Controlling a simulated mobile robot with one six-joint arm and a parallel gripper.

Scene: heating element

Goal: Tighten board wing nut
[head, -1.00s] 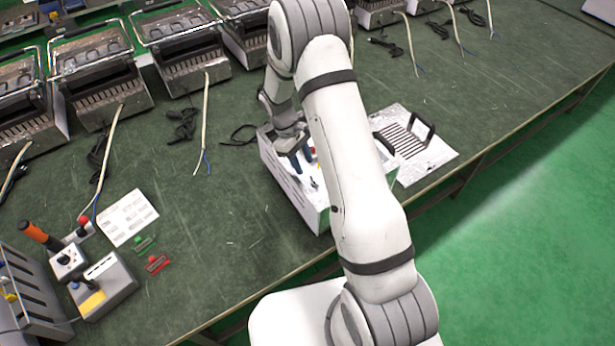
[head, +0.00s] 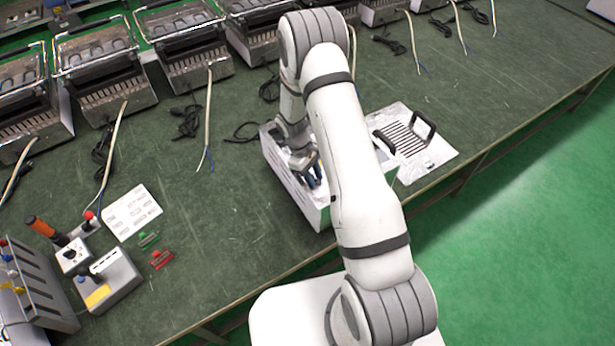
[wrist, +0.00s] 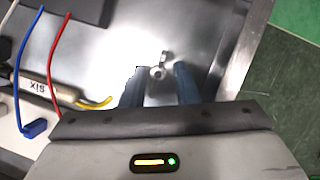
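The wing nut (wrist: 159,70) is a small metal piece on the shiny metal floor of the open case (wrist: 110,52), seen in the wrist view. My gripper (wrist: 159,84) points down with its two blue fingers apart, one on each side of the wing nut. I cannot tell whether the fingers touch it. In the head view my gripper (head: 310,172) reaches into the white case (head: 315,212), and my arm hides much of the inside.
In the wrist view a blue wire (wrist: 30,75), a red wire (wrist: 52,60) and a yellow-ended cable (wrist: 75,98) lie at the left. In the head view a metal panel with handles (head: 415,140) lies right of the case. Grills line the back.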

